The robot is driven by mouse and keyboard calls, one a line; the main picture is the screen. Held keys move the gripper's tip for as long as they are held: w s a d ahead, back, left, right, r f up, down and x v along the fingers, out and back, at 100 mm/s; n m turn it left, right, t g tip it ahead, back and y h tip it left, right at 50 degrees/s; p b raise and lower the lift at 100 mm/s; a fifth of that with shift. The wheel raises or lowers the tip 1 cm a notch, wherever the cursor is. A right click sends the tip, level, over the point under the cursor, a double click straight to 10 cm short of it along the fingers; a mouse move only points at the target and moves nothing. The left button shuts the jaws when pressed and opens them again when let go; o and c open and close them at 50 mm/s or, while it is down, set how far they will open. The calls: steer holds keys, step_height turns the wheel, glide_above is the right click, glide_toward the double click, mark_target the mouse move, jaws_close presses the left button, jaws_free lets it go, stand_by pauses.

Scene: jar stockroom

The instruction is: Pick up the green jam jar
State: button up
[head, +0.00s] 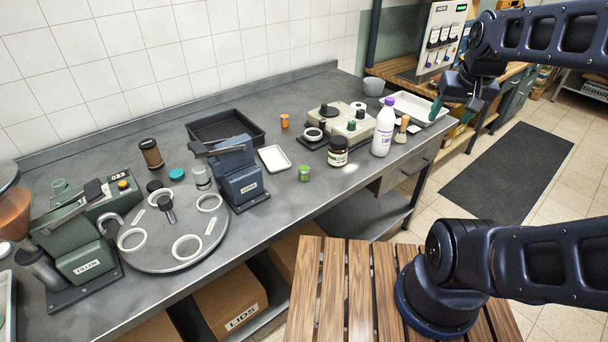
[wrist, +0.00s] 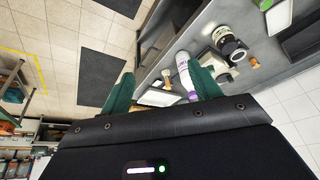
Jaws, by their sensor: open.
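The green jam jar (head: 304,173) is a small green jar standing on the grey workbench, near its front edge, in the head view. It stands between a white tray and a dark jar with a black lid. My gripper (head: 453,107) is open and empty, high at the right of the head view, well away from the jar. Its two green fingers are spread apart in the wrist view (wrist: 163,86).
Right of the jar stand the dark labelled jar (head: 338,152) and a tall white bottle (head: 383,128) with a purple cap. A white tray (head: 273,158) and blue press (head: 238,173) are left. A slatted wooden surface (head: 335,290) lies in front. Bare benchtop surrounds the jar's front.

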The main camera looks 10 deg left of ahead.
steer(key=w+a+f+g, duration=0.2)
steer(key=w+a+f, duration=0.1)
steer(key=w+a, duration=0.5)
steer(key=m+g, duration=0.1)
steer(key=g, duration=0.1)
glide_above(304, 168)
steer(key=f, duration=1.8)
steer(key=shift+s+d+f, duration=0.2)
steer(key=shift+f, duration=0.2)
steer(key=shift+a+f, duration=0.2)
steer(key=shift+w+f, duration=0.15)
steer(key=shift+f, duration=5.25)
steer(key=shift+c, duration=0.2)
steer(key=c, duration=1.1)
